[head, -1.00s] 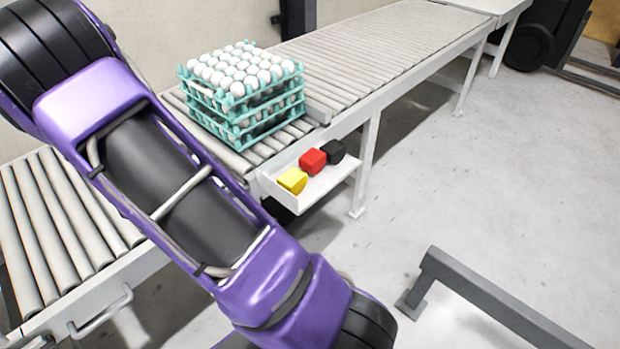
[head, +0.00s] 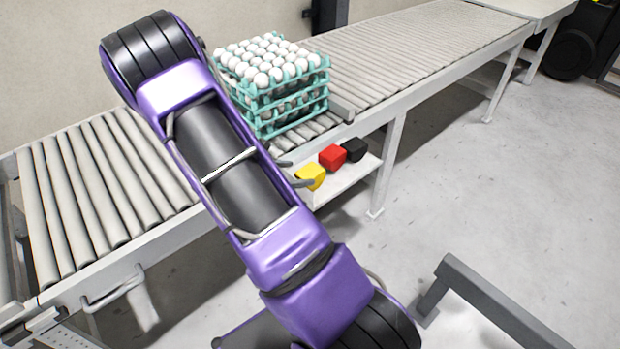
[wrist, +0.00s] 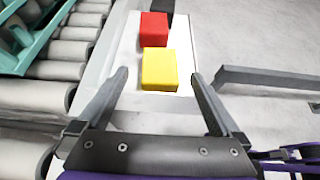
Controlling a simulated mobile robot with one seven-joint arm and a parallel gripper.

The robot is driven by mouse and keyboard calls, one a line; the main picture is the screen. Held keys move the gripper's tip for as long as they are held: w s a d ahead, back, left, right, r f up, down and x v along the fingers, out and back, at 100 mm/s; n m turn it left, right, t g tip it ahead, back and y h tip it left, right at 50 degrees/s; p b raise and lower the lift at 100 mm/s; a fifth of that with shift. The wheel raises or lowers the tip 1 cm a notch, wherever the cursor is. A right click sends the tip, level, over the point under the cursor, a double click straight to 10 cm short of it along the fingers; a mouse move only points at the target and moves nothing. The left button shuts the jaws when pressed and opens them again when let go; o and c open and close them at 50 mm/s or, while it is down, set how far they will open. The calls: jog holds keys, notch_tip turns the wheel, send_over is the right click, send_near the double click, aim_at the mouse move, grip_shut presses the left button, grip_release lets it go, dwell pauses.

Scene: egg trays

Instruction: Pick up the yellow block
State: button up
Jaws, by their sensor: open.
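The yellow block (head: 311,177) sits on a small white shelf (head: 345,181) at the side of the roller conveyor. In the wrist view the yellow block (wrist: 159,70) lies ahead of my gripper (wrist: 160,88), between the lines of its two spread fingers. My gripper is open with nothing between its fingers. In the head view two grey fingers (head: 294,173) show beside the yellow block, and my purple arm hides the rest of the gripper. I cannot tell whether a finger touches the block.
A red block (head: 333,157) and a black block (head: 354,150) stand behind the yellow one on the shelf. Stacked teal egg trays (head: 262,104) with white eggs stand on the conveyor (head: 400,57) above. A grey floor rail (head: 490,300) is at the lower right.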

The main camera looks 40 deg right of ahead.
aim_at(309, 172)
jog(key=x, duration=0.6)
jog(key=shift+w, duration=0.1)
grip_shut()
dwell(0.4)
